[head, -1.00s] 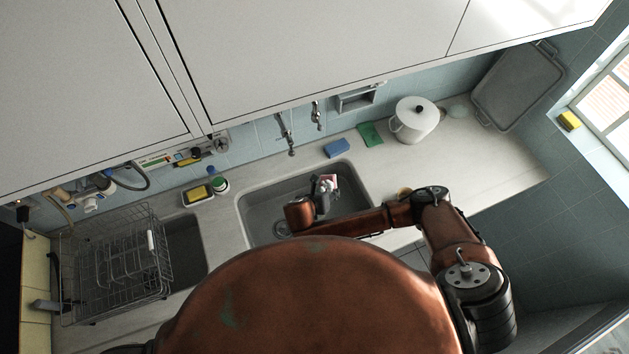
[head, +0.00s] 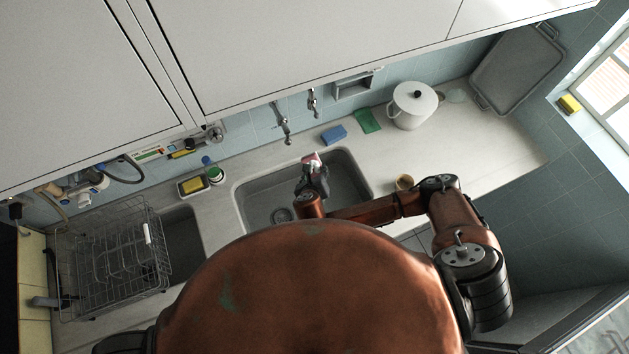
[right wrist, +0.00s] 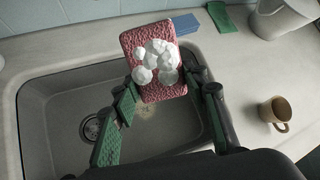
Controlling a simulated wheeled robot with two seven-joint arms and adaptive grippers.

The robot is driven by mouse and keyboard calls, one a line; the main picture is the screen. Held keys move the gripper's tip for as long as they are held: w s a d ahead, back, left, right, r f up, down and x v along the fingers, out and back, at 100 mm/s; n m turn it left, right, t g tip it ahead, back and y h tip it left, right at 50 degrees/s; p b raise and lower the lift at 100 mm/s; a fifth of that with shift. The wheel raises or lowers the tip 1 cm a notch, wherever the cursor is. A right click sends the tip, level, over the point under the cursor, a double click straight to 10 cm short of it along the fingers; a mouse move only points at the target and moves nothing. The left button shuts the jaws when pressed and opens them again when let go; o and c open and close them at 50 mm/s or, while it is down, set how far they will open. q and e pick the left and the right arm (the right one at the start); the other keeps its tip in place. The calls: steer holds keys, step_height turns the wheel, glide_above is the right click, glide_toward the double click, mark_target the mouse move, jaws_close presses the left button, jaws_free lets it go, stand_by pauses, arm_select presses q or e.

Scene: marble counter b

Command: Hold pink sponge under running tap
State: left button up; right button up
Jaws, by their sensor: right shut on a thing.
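The pink sponge (head: 312,158) has white foam on its face and is in my right gripper (head: 311,174). In the right wrist view the sponge (right wrist: 137,47) shows large between the green-padded fingers, which are shut on it. It is above the back part of the sink basin (head: 345,186). The tap (head: 283,124) on the back wall ends in a spout up and left of the sponge, apart from it. I see no water stream. My left gripper is out of view.
A blue sponge (head: 334,134), a green cloth (head: 366,121) and a white pot (head: 413,106) stand behind right of the sink. A tan cup (head: 404,182) is at its right. A yellow sponge in a dish (head: 193,186) and a wire rack (head: 110,255) are left.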

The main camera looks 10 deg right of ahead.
steer(key=w+b, duration=0.1)
steer(key=w+d+b, duration=0.1)
steer(key=w, duration=0.1)
steer(key=w+f+b, duration=0.1)
steer(key=b, duration=0.1)
steer(key=shift+w+d+f, duration=0.1)
steer(key=shift+w+d, duration=0.15)
steer(key=shift+w, duration=0.1)
steer(key=shift+w+d, duration=0.1)
steer(key=shift+w, duration=0.25)
steer(key=shift+w+d, duration=0.1)
steer(key=shift+w, duration=0.3)
steer(key=shift+w+d+f, duration=0.15)
steer(key=shift+w+d, duration=0.05)
steer(key=shift+w, duration=0.5)
steer(key=shift+w+d+f, duration=0.1)
steer(key=shift+w+d, duration=0.1)
steer(key=shift+w, duration=0.45)
